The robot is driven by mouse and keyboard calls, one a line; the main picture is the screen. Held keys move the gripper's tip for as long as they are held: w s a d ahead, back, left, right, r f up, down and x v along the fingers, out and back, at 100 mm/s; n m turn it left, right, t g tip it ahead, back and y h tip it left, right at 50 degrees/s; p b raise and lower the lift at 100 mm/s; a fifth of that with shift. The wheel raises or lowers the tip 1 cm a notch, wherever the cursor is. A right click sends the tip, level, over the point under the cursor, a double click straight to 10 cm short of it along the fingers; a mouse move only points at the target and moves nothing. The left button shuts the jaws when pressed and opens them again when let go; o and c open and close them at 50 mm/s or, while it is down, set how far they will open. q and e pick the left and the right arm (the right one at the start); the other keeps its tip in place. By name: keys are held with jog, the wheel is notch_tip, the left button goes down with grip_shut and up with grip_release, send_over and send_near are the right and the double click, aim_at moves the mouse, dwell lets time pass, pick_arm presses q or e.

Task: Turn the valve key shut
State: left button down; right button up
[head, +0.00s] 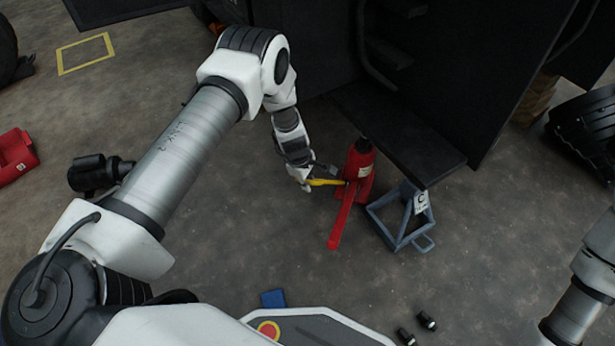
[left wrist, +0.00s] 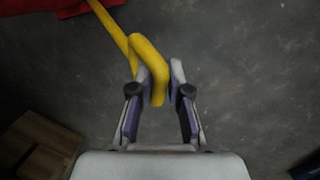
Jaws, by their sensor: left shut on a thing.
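The yellow valve key (head: 327,182) sticks out from the side of a red bottle jack (head: 358,163) on the floor. My left gripper (head: 308,182) is at the key's outer end, left of the jack. In the left wrist view the key (left wrist: 150,62) is a bent yellow bar whose looped end lies between the fingers of my left gripper (left wrist: 157,80), which is shut on it. Its thin rod runs up left to the red jack (left wrist: 45,8), mostly cut off by the picture edge. Part of my right arm shows at the lower right, but its gripper is out of view.
A red lever (head: 341,218) extends from the jack toward the front. A blue-grey stand (head: 387,238) with a white tag is just right of it. The black forklift step (head: 400,135) is behind.

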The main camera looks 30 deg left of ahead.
pick_arm(q)
jog(key=shift+f+m+y+b, duration=0.2)
jog(key=shift+m+y+b, duration=0.1)
jog(key=shift+m, duration=0.1)
jog(key=m+b, duration=0.1)
jog(key=m+t+y+b, duration=0.1)
jog(key=b, duration=0.1)
jog(key=shift+s+f, duration=0.15)
jog(key=shift+f, duration=0.1)
jog(key=shift+m+t+y+b, duration=0.3)
jog(key=shift+b, duration=0.15)
jog(key=shift+s+r+m+t+y, duration=0.1)
jog(key=shift+r+m+t+y, duration=0.1)
jog(key=shift+m+t+y, duration=0.4)
jog(key=shift+m+t, duration=0.1)
jog(key=shift+m, duration=0.3)
jog(key=shift+f, duration=0.1)
jog(key=shift+s, duration=0.1)
jog(key=c, duration=1.1)
grip_release()
jog(key=shift+c, duration=0.2)
